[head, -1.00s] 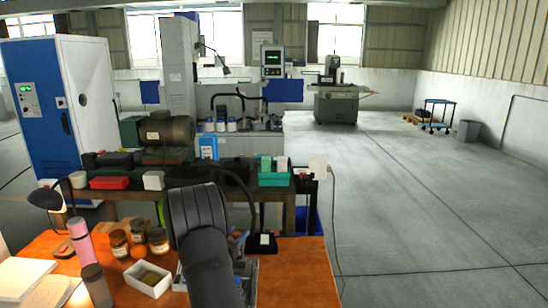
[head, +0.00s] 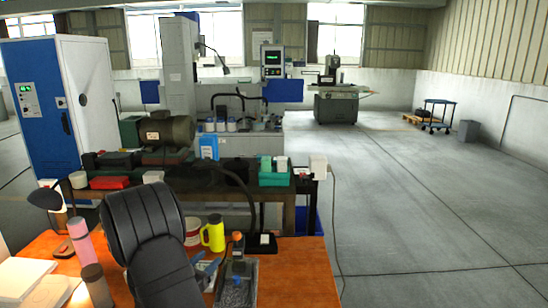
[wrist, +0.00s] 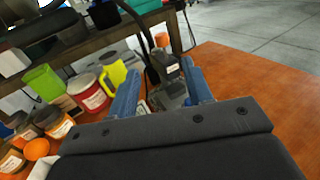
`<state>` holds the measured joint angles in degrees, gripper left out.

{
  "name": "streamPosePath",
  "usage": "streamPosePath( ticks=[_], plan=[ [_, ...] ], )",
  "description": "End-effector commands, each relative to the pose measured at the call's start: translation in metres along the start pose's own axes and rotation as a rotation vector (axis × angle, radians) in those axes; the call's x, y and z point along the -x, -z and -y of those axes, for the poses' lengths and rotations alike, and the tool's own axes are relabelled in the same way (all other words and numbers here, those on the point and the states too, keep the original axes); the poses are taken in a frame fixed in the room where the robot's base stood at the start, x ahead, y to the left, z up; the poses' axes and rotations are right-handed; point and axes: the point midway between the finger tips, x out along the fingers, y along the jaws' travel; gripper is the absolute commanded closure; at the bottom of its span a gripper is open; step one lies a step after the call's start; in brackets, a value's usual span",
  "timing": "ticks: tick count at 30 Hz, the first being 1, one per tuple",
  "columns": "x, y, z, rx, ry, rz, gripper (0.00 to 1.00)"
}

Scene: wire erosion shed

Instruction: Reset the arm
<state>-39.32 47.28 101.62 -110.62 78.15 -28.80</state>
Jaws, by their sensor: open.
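My gripper (wrist: 160,92) shows in the wrist view as two blue fingers spread wide apart, with nothing held between them. Past the gap is a dark grey device with an orange top (wrist: 165,65), apart from the fingers as far as I can tell. In the head view my black arm covers the left-middle of the orange table (head: 295,270). A blue part of my gripper (head: 206,273) shows just right of the arm, low over the table. The grey device (head: 238,255) stands to its right in a grey tray (head: 236,292).
A yellow mug (head: 213,234) and a red-and-white tin (head: 192,231) stand behind the gripper. Jars (wrist: 52,121) show in the wrist view. The table's right side is clear.

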Motion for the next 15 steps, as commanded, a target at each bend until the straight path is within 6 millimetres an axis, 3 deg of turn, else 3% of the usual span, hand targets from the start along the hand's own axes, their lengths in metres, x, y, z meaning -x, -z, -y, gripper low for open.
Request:
streamPosePath(
  ticks=[2, 15],
  plan=[
    [0.015, 0.0, -0.001, 0.001, -0.005, -0.001, 0.54],
    [-0.072, 0.001, 0.001, -0.001, 0.004, -0.001, 0.54]
  ],
)
